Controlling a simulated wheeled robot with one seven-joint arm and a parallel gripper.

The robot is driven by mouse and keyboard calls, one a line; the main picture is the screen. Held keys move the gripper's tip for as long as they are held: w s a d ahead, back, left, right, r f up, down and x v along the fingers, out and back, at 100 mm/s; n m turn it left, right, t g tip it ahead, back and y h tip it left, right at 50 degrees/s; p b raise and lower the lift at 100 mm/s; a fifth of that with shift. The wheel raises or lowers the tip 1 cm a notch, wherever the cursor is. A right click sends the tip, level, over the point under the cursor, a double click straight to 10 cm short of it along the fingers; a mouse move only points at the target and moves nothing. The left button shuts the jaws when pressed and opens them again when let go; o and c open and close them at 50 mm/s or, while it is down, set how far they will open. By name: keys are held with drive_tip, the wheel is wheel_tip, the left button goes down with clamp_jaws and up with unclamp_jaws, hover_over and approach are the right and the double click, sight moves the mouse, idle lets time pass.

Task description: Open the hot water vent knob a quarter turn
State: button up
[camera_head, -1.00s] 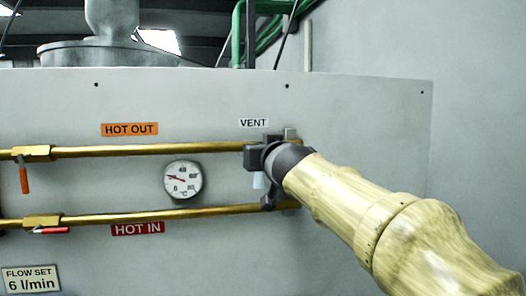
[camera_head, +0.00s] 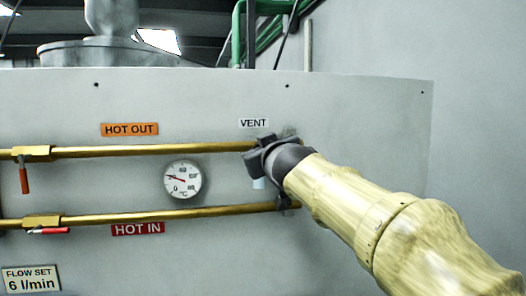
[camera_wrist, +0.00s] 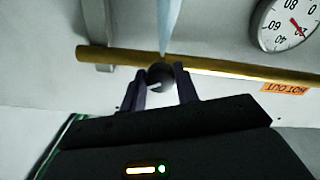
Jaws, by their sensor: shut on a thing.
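The vent knob (camera_wrist: 160,73) is a dark round knob with a short white mark, seen in the wrist view in front of the brass pipe. My gripper (camera_wrist: 162,84) is shut on it, one dark finger on each side. In the head view my gripper (camera_head: 262,156) is at the right end of the upper brass pipe, just under the VENT label (camera_head: 254,123). It is tilted, and it hides the knob there. A pale, see-through tapered piece (camera_wrist: 170,25) shows beyond the knob in the wrist view.
The upper pipe (camera_head: 150,151) and lower pipe (camera_head: 160,215) run along the grey panel. A dial gauge (camera_head: 183,179) sits between them. The panel's right side is bare.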

drive_tip(key=n, duration=0.8)
drive_tip(key=shift+p, duration=0.3)
idle(0.3)
drive_tip(key=o, duration=1)
drive_tip(key=shift+c, duration=0.2)
